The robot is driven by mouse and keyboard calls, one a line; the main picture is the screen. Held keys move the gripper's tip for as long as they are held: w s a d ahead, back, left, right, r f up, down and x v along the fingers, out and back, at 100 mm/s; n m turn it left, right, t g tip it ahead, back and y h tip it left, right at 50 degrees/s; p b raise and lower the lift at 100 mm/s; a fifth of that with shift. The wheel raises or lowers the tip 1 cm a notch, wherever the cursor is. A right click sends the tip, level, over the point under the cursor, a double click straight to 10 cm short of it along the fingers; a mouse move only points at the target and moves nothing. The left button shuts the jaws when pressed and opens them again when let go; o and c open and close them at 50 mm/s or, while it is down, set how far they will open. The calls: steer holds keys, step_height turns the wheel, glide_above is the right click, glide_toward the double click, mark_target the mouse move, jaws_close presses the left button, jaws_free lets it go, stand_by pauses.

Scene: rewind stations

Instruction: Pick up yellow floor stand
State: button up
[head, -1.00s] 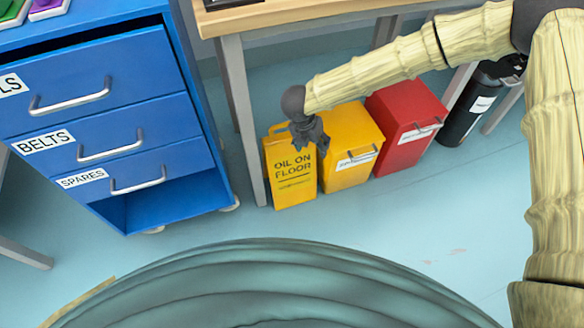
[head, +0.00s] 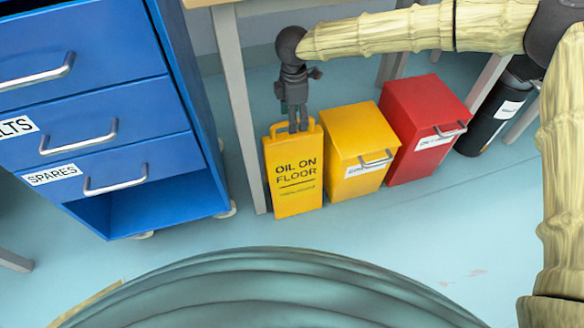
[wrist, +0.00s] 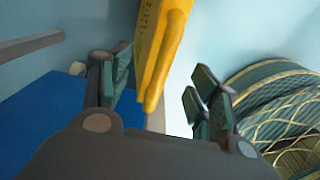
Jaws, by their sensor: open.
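The yellow floor stand (head: 294,182), lettered "OIL ON FLOOR", stands upright on the floor beside a table leg. It has a handle loop at its top. My gripper (head: 298,128) points down at the handle, with its fingertips at the stand's top edge. In the wrist view my gripper (wrist: 162,88) is open, and the yellow stand (wrist: 163,45) shows in the gap between the two fingers. I cannot tell whether either finger touches it.
A yellow bin (head: 352,150) stands close to the stand's right, then a red bin (head: 425,130) and a black cylinder (head: 490,115). A blue drawer cabinet (head: 100,110) is at left. The table's edge (head: 290,8) is above. Open floor (head: 400,230) lies in front.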

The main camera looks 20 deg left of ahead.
mark_target(294, 135)
step_height(294, 135, down, 8)
steer(key=b, duration=0.3)
steer(key=shift+r, duration=0.35)
jaws_close()
